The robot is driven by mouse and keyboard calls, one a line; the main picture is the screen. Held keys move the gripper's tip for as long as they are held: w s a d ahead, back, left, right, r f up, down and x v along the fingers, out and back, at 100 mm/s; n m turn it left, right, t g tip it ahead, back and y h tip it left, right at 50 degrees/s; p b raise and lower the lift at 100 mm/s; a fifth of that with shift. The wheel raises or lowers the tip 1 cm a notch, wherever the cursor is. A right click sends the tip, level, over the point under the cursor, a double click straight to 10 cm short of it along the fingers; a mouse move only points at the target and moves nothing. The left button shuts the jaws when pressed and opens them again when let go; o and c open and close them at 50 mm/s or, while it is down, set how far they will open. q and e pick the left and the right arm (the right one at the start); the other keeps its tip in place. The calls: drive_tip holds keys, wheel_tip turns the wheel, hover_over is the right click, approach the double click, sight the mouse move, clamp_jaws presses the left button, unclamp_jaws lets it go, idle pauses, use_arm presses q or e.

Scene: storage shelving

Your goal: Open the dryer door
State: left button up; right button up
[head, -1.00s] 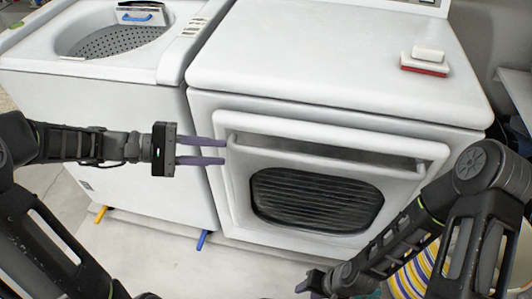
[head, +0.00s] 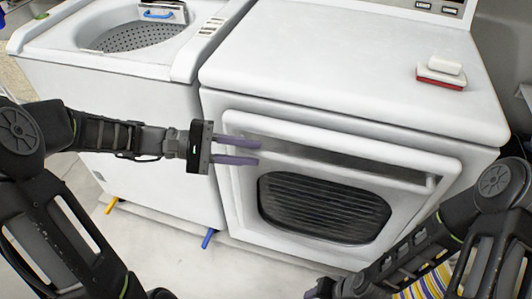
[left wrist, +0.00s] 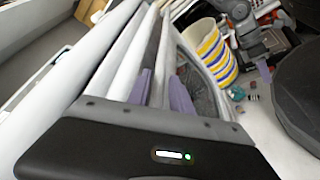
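The white dryer (head: 340,60) stands at the right in the head view. Its front door has a dark oval window (head: 325,208) and a white handle bar (head: 345,168) across the top. The door looks closed or nearly so; I cannot tell exactly. My left gripper (head: 258,150) is at the bar's left end, its two purple fingers apart, one above and one below it. In the left wrist view, the fingers (left wrist: 161,92) lie on either side of a white bar; contact is unclear. My right gripper (head: 318,290) shows only partly at the bottom edge.
A white top-loading washer (head: 150,95) with an open drum stands left of the dryer. A white and red brush (head: 441,72) lies on the dryer top. A striped basket (head: 425,284) is at the lower right, partly behind my right arm. Floor shows before the machines.

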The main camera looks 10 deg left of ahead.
sight(257, 153)
use_arm(q)
drive_tip(key=x, duration=0.4)
drive_tip(key=shift+d, duration=0.15)
drive_tip(key=shift+c, duration=0.5)
clamp_jaws()
idle(0.8)
